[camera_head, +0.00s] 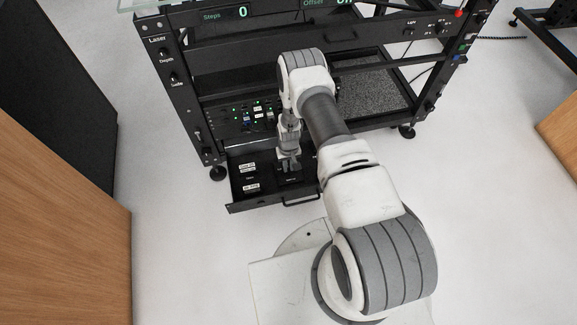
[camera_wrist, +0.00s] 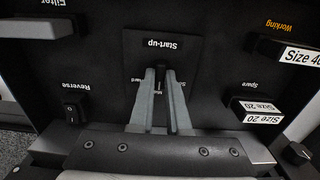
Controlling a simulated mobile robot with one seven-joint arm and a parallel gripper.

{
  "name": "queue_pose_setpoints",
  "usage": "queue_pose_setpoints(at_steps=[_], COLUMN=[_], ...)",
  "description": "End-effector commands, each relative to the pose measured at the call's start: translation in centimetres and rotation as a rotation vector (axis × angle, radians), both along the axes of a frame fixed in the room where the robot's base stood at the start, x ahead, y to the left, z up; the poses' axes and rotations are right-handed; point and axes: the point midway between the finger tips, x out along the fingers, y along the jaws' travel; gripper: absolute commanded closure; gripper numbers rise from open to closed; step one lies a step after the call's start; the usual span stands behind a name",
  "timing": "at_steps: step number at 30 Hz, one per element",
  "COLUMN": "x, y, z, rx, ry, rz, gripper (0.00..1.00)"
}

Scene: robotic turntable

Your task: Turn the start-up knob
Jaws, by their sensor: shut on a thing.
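In the wrist view the start-up knob (camera_wrist: 160,76) is a small dark piece on a black square plate, under a "Start-up" label (camera_wrist: 160,43) that reads upside down. My gripper (camera_wrist: 160,80) has its two grey fingers on either side of the knob, shut on it. The fingers cover most of the knob, so its exact angle is hard to tell. In the head view my gripper (camera_head: 288,163) points down at the pulled-out black drawer panel (camera_head: 250,202) low in the rack. The knob is hidden there.
Around the knob in the wrist view are a Reverse rocker switch (camera_wrist: 73,112), a Filter block (camera_wrist: 38,29), a Working block (camera_wrist: 285,50) and a Spare block (camera_wrist: 255,108). In the head view wooden furniture (camera_head: 60,200) stands at left. The white floor beside the rack is clear.

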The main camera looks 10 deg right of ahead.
Motion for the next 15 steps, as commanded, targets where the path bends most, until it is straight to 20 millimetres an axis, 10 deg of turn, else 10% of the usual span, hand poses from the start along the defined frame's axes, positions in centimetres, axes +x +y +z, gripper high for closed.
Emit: queue_pose_setpoints(at_steps=[15], x=[0.01], y=[0.01], z=[0.03], rx=[0.0], ry=[0.0], rz=[-0.058], gripper=[1.0])
